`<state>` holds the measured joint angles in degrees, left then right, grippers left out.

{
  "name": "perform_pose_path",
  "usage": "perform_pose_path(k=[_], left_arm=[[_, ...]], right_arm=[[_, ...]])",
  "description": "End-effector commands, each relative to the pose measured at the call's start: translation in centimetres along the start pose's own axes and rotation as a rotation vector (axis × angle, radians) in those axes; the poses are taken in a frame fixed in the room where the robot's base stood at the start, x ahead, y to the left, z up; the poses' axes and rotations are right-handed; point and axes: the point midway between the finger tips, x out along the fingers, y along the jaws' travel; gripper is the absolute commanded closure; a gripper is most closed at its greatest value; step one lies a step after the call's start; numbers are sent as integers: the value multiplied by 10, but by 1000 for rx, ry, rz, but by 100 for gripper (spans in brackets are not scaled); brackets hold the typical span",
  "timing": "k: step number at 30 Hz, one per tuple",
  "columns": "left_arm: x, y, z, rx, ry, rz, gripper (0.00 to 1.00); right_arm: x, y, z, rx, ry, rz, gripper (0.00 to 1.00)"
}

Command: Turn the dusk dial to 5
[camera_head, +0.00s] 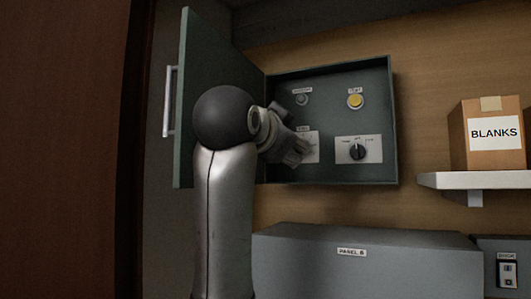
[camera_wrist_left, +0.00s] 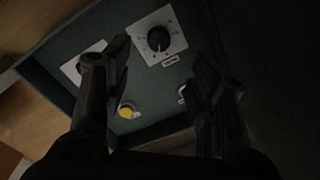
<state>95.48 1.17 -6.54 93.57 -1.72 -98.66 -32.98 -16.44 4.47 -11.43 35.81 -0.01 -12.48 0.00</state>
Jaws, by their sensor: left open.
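The dial that I take for the dusk dial is a round black knob (camera_wrist_left: 158,38) on a white scale plate, with a small label beside it, in the left wrist view. The marks are too small to read, so I cannot tell its setting. In the head view its plate (camera_head: 313,148) is mostly hidden behind my left gripper (camera_head: 300,151). My left gripper also shows in the left wrist view (camera_wrist_left: 164,53), fingers apart, with the knob showing beyond and between them. Nothing is held, and I see no contact with the knob. My right gripper is not in view.
The open green box (camera_head: 330,72) also holds a black selector switch (camera_head: 358,152), a yellow button (camera_head: 355,101) and a dark button (camera_head: 302,99). Its door (camera_head: 215,62) stands open at left. Below is a grey Panel B box (camera_head: 400,258); a shelf (camera_head: 470,181) with a BLANKS carton (camera_head: 490,150) is right.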

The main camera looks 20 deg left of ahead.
Motion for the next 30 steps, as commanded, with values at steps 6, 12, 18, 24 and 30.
perform_pose_path(k=[6,12,18,24,30], left_arm=[[0,9,-11,-7,-7,14,48],[33,8,-12,-7,-9,15,48],[71,8,-12,-7,-8,15,48],[93,9,-10,-7,-6,13,48],[101,11,-8,-6,-5,12,48]], right_arm=[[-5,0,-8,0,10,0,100],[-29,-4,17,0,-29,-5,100],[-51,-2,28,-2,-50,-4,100],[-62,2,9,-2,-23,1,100],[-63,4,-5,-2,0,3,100]])
